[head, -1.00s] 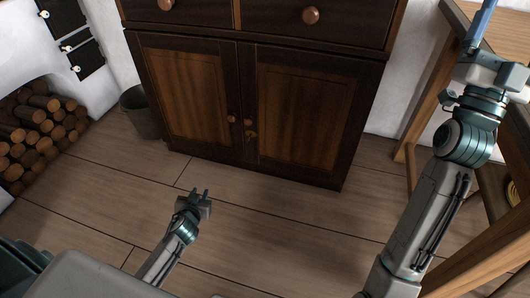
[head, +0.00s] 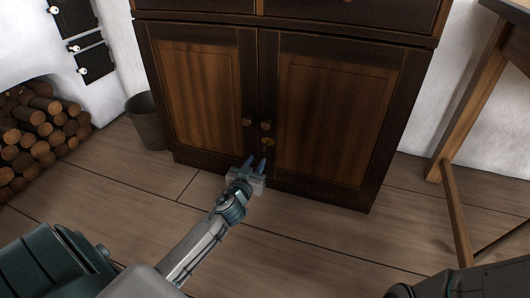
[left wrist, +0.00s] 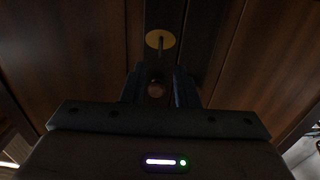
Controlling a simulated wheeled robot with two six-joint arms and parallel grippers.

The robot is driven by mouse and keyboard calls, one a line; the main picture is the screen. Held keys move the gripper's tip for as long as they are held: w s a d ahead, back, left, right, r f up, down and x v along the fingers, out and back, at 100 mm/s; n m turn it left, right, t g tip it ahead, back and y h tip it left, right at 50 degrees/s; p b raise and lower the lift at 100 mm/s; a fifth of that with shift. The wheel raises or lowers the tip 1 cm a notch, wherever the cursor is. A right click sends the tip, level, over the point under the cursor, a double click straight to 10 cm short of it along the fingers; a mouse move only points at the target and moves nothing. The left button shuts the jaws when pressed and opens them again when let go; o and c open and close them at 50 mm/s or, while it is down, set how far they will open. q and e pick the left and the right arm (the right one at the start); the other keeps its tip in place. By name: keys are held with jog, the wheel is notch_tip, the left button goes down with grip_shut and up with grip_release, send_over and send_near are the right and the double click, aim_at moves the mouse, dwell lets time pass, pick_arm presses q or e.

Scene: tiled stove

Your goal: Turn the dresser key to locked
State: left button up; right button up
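The dresser (head: 330,115) has two dark wooden lower doors. The key with its brass plate (head: 267,142) sits just below a round knob (head: 266,126) near the seam between the doors. In the left wrist view the oval brass plate (left wrist: 160,39) has a thin key shaft standing out from it; its turn angle is hard to tell. My left gripper (head: 256,163) is open, low in front of the doors and below the key. Its fingers also show in the left wrist view (left wrist: 158,86), with a dim round shape between them that I cannot identify. My right gripper is out of view.
Another knob (head: 246,122) is on the left door. A grey bucket (head: 146,122) stands left of the dresser, beside stacked firewood (head: 38,135). A wooden table leg (head: 470,95) stands at the right. The floor before the dresser is clear.

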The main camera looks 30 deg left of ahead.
pick_arm(q)
jog(key=x, duration=0.7)
jog(key=shift+w+b, duration=0.15)
jog(key=shift+b, duration=0.3)
jog(key=shift+c, duration=0.5)
grip_shut()
